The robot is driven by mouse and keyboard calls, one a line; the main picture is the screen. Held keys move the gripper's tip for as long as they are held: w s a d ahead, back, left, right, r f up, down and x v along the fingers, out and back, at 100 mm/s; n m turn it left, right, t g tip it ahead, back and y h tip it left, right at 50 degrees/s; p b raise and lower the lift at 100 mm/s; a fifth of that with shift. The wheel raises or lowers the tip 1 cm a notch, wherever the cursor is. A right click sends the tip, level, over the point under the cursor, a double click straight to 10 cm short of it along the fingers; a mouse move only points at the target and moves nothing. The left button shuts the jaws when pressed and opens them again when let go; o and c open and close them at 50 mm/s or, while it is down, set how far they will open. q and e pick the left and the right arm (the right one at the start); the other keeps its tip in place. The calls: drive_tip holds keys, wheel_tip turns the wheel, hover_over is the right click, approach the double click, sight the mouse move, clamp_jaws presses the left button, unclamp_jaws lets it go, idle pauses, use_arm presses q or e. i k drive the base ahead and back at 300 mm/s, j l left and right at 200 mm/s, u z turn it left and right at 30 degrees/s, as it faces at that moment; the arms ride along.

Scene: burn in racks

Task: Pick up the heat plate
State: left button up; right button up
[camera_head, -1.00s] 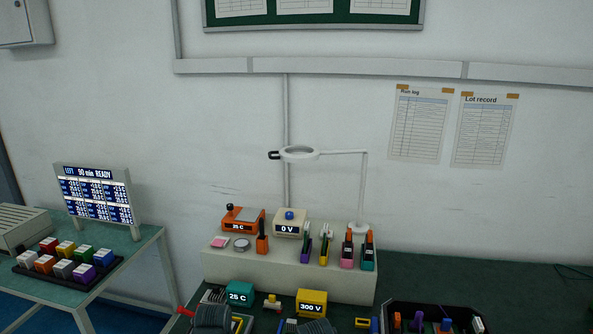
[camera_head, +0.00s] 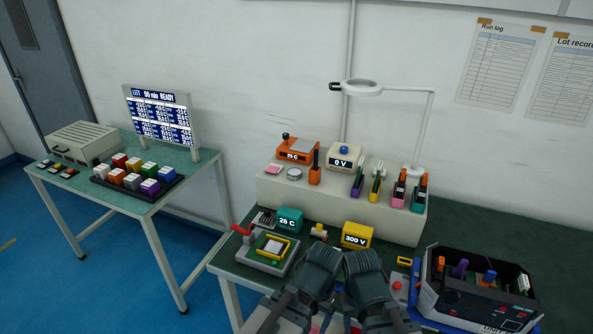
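An orange unit (camera_head: 297,150) with a flat grey top, a dark knob and a small display reading about 75 C stands at the back left of the raised white shelf; it looks like the heat plate. A teal box (camera_head: 289,219) marked 25 C stands on the table below. My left gripper (camera_head: 322,258) and my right gripper (camera_head: 362,260) are side by side at the bottom middle, in front of the shelf and apart from the orange unit. Their fingertips are too unclear to tell open from shut.
The white shelf (camera_head: 340,219) also holds a 0 V unit (camera_head: 344,157) and several coloured tools. A yellow 300 V box (camera_head: 356,235), a red-handled fixture (camera_head: 267,250) and an open dark case (camera_head: 480,308) crowd the table. A magnifier lamp (camera_head: 362,87) overhangs the shelf.

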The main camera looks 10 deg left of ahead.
sight(265, 217)
drive_tip(key=z, duration=0.3)
drive_tip(key=j+z, duration=0.75)
drive_tip(key=k+j+z, duration=0.1)
drive_tip(key=j, duration=0.3)
drive_tip(key=k+j+z, duration=0.1)
drive_tip(key=j, duration=0.3)
drive_tip(key=k+j, duration=0.1)
drive_tip(key=j, duration=0.3)
drive_tip(key=k+j+z, duration=0.15)
drive_tip(key=j, duration=0.2)
drive_tip(key=k+j+z, duration=0.1)
drive_tip(key=j, duration=0.3)
drive_tip(key=i+j, duration=0.1)
drive_tip(key=j, duration=0.6)
drive_tip(key=i, duration=0.2)
